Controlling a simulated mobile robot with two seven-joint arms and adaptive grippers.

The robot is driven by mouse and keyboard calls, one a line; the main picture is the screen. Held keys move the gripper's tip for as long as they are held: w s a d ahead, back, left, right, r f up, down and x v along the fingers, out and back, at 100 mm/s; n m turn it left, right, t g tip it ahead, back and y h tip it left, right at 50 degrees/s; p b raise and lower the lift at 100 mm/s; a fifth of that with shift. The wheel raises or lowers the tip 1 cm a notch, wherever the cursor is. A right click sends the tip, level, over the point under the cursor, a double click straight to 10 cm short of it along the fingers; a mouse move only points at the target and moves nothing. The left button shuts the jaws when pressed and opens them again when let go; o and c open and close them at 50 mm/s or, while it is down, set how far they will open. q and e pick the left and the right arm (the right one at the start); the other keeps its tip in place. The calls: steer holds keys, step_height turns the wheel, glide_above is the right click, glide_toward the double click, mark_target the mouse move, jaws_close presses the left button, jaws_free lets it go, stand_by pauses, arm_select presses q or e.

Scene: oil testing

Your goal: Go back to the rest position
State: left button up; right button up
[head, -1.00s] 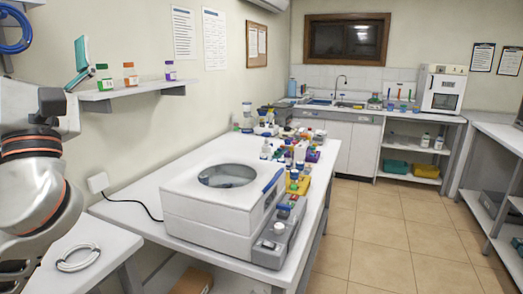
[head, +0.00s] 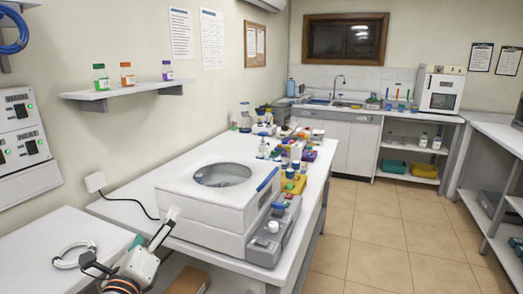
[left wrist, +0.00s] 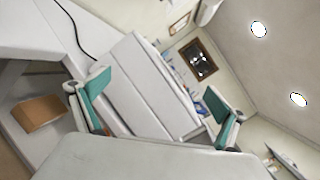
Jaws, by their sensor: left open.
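My left gripper (head: 153,226) is low in the head view, in front of the near left corner of the white centrifuge-like machine (head: 197,212). Its teal-padded fingers are spread apart, and nothing is between them. In the left wrist view my left gripper (left wrist: 157,84) also shows open and empty, with the white machine beyond it. I cannot tell from these frames how far the fingers are from the machine. My right gripper is in neither view.
The white bench (head: 135,210) carries the machine, with bottles and racks behind it. A ring-shaped object (head: 72,256) lies on the side table at left. A wall shelf (head: 120,91) holds three small bottles. A cardboard box (head: 188,281) is below the bench. The floor at right is clear.

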arm_select(q)
steer(key=s+d+f+n+g, duration=0.1)
steer(key=s+f+n, duration=0.15)
steer(key=f, duration=0.35)
steer(key=s+d+f+n+g, duration=0.1)
steer(key=f+n, duration=0.2)
steer(key=f, duration=0.3)
steer(key=s+d+f+n+g+h, duration=0.1)
steer(key=s+d+f+n+g, duration=0.1)
steer(key=s+f+n, duration=0.7)
steer(key=s+d+f+n+g+h, duration=0.1)
steer(key=s+f+n+g, duration=0.3)
steer(key=s+f+n, duration=0.5)
steer(key=s+f, duration=0.5)
steer(key=f, duration=0.4)
steer(key=shift+s+d+f, duration=0.15)
steer(key=shift+d+f, duration=0.05)
steer(key=shift+d, duration=0.2)
steer(key=shift+a, duration=0.1)
